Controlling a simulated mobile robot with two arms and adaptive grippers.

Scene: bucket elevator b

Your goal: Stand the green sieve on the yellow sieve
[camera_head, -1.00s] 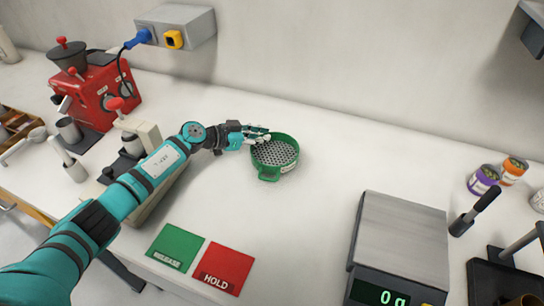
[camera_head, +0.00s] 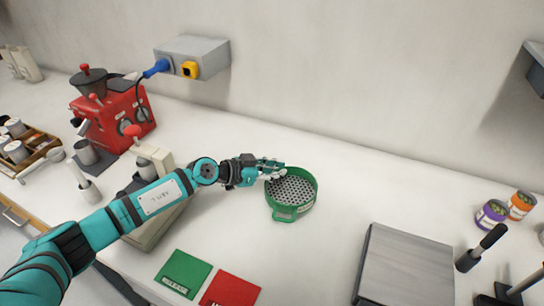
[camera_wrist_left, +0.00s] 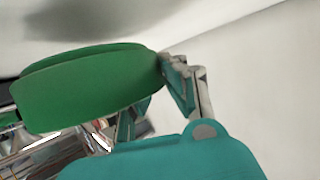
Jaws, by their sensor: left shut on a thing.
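The green sieve (camera_head: 291,214) is a round ring with a grey perforated mesh and a tab on its near side. In the head view it is over the middle of the white worktop; whether it touches the top I cannot tell. My left gripper (camera_head: 274,172) is shut on the sieve's left rim. In the left wrist view the green wall of the sieve (camera_wrist_left: 90,90) fills the upper left, beside the fingers of my left gripper (camera_wrist_left: 155,95). I do not see a yellow sieve in any view. My right gripper is not in view.
A red grinder (camera_head: 115,115), a beige machine (camera_head: 150,215) and a tool tray (camera_head: 30,150) stand left. Green (camera_head: 184,273) and red (camera_head: 232,290) mats lie in front. A scale (camera_head: 405,262) and tins (camera_head: 491,214) are right. The worktop behind the sieve is clear.

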